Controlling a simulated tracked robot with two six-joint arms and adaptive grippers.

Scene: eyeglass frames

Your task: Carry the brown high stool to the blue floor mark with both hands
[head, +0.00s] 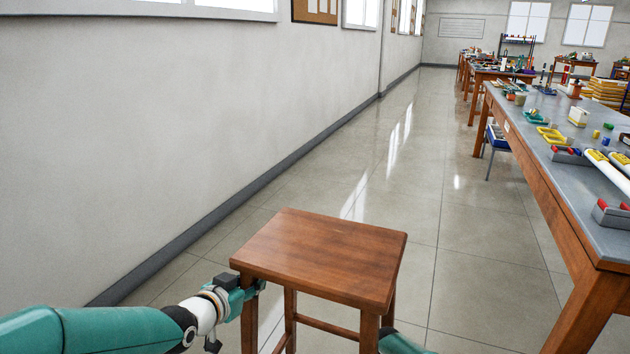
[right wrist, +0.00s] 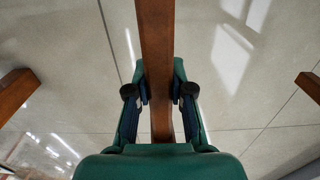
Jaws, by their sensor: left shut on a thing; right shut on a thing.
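The brown high stool (head: 322,255) is in front of me at the bottom middle of the head view, its square wooden seat upright and level. My left gripper (head: 255,288) is shut on the stool at its left side, just under the seat edge. My right gripper (right wrist: 160,98) is shut on a wooden part of the stool (right wrist: 156,40) in the right wrist view, with a finger on each side. In the head view only a green piece of my right arm shows beside the stool's right legs. The blue floor mark is not in view.
A long workbench (head: 562,178) with tools and parts stands along the right. More benches (head: 490,78) stand farther back. A grey wall (head: 130,130) with a dark skirting runs along the left. The tiled aisle (head: 400,170) between them is clear.

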